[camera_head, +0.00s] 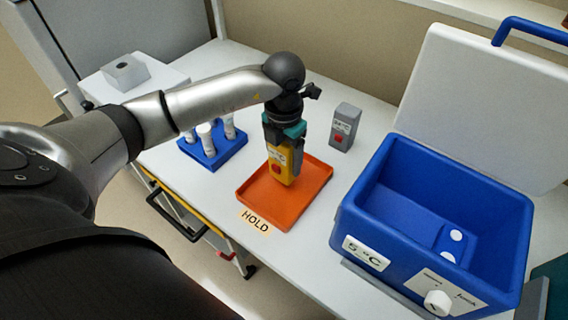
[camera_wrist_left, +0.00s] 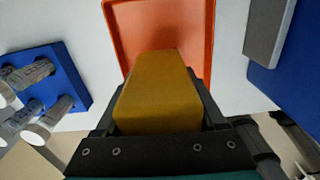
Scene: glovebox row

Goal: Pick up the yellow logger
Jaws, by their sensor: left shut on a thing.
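The yellow logger (camera_head: 283,166) is an upright yellow block with a pale label and a red button on its front. It is over the orange tray (camera_head: 262,213) marked HOLD; I cannot tell whether its bottom touches the tray. My left gripper (camera_head: 284,146) comes down from above and is shut on the logger's upper part. In the left wrist view the logger (camera_wrist_left: 160,92) sits between the two dark fingers (camera_wrist_left: 160,108), with the orange tray (camera_wrist_left: 111,30) beyond it. My right gripper is not in view.
A grey logger (camera_head: 344,128) with a red button stands behind the tray. A blue open cool box (camera_head: 365,225) labelled 5 °C, lid raised, is at the right. A blue rack (camera_head: 229,155) with white-capped tubes is left of the tray. A white box (camera_head: 160,82) is further left.

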